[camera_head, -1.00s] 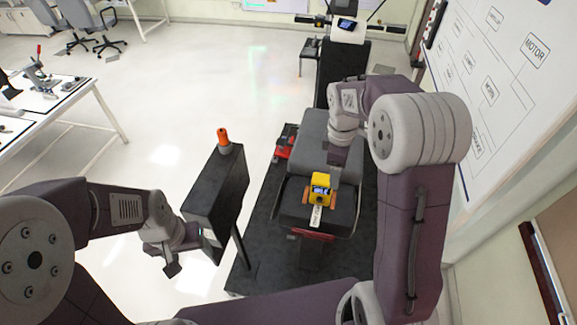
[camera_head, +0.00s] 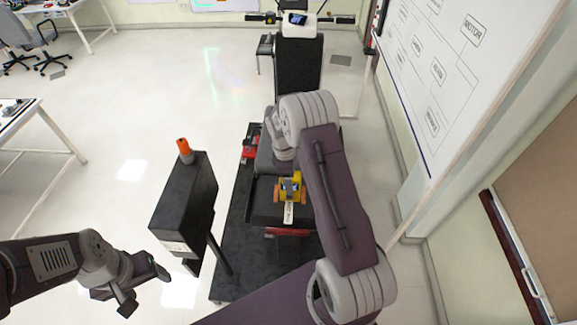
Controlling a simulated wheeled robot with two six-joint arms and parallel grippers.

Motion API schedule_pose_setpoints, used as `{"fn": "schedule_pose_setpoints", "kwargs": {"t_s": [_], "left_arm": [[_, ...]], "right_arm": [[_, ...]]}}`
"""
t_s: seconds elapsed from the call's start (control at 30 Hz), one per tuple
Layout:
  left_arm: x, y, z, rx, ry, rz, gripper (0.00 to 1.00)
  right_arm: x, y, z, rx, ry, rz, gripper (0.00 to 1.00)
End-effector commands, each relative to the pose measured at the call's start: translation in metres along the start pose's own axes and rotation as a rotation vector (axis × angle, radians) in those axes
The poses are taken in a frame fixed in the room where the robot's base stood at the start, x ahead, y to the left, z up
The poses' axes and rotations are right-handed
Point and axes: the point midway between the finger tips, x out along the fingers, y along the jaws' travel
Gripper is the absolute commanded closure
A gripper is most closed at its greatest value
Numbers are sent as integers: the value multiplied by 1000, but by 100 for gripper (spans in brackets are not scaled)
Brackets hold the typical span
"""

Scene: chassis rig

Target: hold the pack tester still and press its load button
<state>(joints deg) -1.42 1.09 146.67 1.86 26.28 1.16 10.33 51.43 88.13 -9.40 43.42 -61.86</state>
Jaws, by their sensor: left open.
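The pack tester appears to be the small yellow unit with orange sides (camera_head: 291,187), on the dark seat of the rig. A pale strip (camera_head: 288,213) extends from its near side. A load button cannot be made out. My left gripper (camera_head: 144,288) is open and empty, at the lower left, well away from the yellow unit. My right arm reaches over the seat from the right, its wrist just above and behind the yellow unit. The right gripper's fingers are hidden or too dark to separate, so contact cannot be told.
A black upright box (camera_head: 186,207) with an orange knob (camera_head: 184,150) stands between my left gripper and the seat. A red item (camera_head: 249,148) lies on the dark platform (camera_head: 232,235). A whiteboard (camera_head: 440,70) is at right.

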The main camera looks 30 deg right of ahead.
Motion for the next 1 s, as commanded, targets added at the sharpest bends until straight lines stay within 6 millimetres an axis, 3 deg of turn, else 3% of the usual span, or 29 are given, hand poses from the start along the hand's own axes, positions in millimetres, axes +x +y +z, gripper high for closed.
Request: {"fn": "schedule_pose_setpoints", "kwargs": {"t_s": [0.17,0.4,0.43,0.6,0.7,1.0], "left_arm": [[-8,0,-1,0,0,0,33],[-7,0,-1,0,0,0,33],[-7,0,-1,0,0,0,33],[-7,0,-1,0,0,0,33],[-7,0,-1,0,0,0,33],[-7,0,-1,0,0,0,33]], "right_arm": [[15,0,0,1,0,0,29],[18,0,0,1,1,1,29],[18,0,0,1,1,1,32],[18,0,0,1,1,1,79],[18,0,0,1,1,1,100],[18,0,0,1,0,1,100]]}}
